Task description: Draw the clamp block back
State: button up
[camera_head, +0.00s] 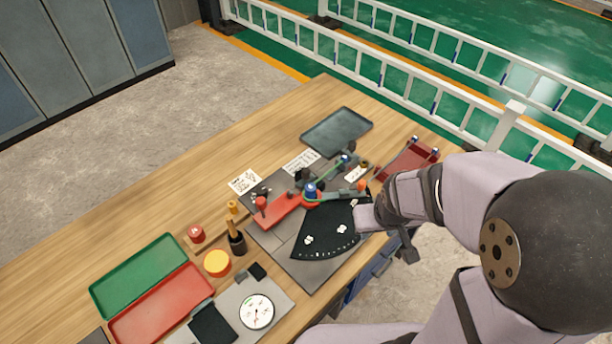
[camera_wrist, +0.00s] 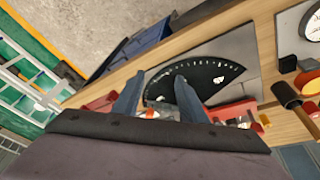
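A bending fixture stands on a grey plate (camera_head: 283,257). It has a black fan-shaped dial (camera_head: 325,235) with white marks, a red bar (camera_head: 280,213) with a red knob, and a blue-topped post (camera_head: 311,190). I cannot tell for sure which part is the clamp block. A small orange-topped part (camera_head: 361,186) sits by the dial, close to my gripper. My gripper (camera_wrist: 157,78) is open, its two fingers apart over the dial (camera_wrist: 215,80) in the wrist view. An orange and white part (camera_wrist: 150,114) shows between them. My wrist hides part of the fixture.
A dark tray (camera_head: 337,131) lies at the back, and a red holder (camera_head: 408,160) is at the right. Green (camera_head: 138,275) and red (camera_head: 160,305) trays, a hammer (camera_head: 235,235) and a round gauge (camera_head: 257,312) are at the left and front. The wooden tabletop behind the trays is clear.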

jog(key=w+a+f+n+t+b, duration=0.1)
jog(key=w+f+t+b, duration=0.15)
jog(key=w, duration=0.45)
jog(key=n+t+y+b, duration=0.4)
jog(key=t+y+b, duration=0.1)
jog(key=t+y, duration=0.15)
send_near(308, 173)
jog(key=w+f, duration=0.2)
jog(key=w, duration=0.2)
jog(key=shift+s+a+r+g+y, duration=0.1)
jog(key=shift+a+r+g+y, duration=0.2)
jog(key=shift+a+r+y, duration=0.25)
jog(key=shift+a+f, duration=0.1)
jog(key=shift+f, duration=0.1)
jog(key=shift+p+x, duration=0.6)
jog(key=shift+x, duration=3.05)
jog(key=shift+f, duration=0.1)
grip_shut()
